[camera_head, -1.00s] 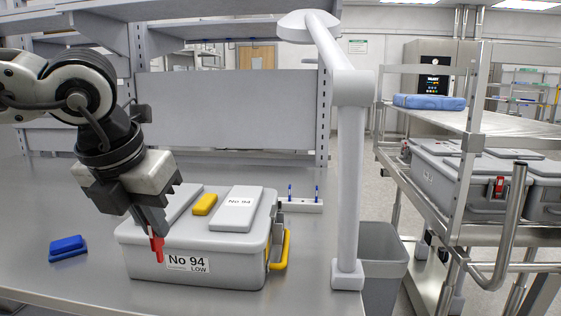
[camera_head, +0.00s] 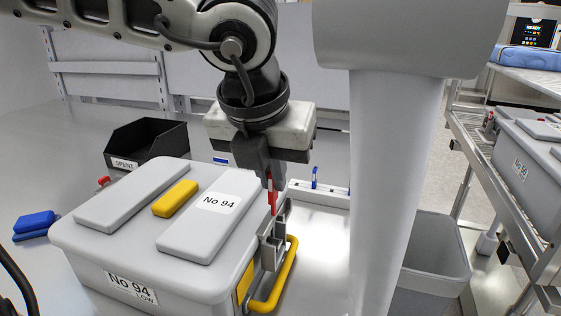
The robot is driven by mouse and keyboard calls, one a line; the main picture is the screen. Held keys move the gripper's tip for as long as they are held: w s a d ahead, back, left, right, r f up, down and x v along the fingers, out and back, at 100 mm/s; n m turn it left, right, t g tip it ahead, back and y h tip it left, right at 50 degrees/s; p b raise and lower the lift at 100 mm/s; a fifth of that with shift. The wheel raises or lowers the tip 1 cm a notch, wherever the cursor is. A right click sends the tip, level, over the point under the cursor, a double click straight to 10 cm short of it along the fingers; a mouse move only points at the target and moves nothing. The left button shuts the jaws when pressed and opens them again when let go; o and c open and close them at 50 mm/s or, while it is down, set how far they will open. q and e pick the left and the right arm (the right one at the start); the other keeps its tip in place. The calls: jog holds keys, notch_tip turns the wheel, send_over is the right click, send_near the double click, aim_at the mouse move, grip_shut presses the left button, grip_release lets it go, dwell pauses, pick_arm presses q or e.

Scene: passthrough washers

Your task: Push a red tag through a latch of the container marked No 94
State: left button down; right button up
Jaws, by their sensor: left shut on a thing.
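The grey container marked No 94 (camera_head: 200,281) stands closed on the bench. A metal latch (camera_head: 271,247) is on its right side, above a yellow handle (camera_head: 274,287). My left gripper (camera_head: 270,178) is shut on a red tag (camera_head: 271,195), which points down just above the latch. Whether the tag touches the latch is hard to tell. A second red piece (camera_head: 104,181) shows at the container's far left side. My right gripper is not in view.
A black bin marked SPENT (camera_head: 146,142) stands behind the container. Blue blocks (camera_head: 35,222) lie at left. A white post (camera_head: 393,170) rises close to the right of the latch. A grey waste bin (camera_head: 436,250) and a cart (camera_head: 490,165) stand further right.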

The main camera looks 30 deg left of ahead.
aim_at(271, 203)
pick_arm(q)
jog(key=shift+s+f, duration=0.1)
jog(key=shift+f, duration=0.55)
jog(key=shift+f+b, duration=0.85)
jog(key=shift+f, duration=0.8)
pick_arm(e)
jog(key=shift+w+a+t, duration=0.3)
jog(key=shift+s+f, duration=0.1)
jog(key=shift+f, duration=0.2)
pick_arm(q)
jog(key=shift+w+b, duration=0.2)
jog(key=shift+b, duration=0.45)
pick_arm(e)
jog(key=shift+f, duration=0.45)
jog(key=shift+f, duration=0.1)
pick_arm(q)
jog(key=shift+f+b, duration=0.7)
jog(key=shift+b, duration=0.4)
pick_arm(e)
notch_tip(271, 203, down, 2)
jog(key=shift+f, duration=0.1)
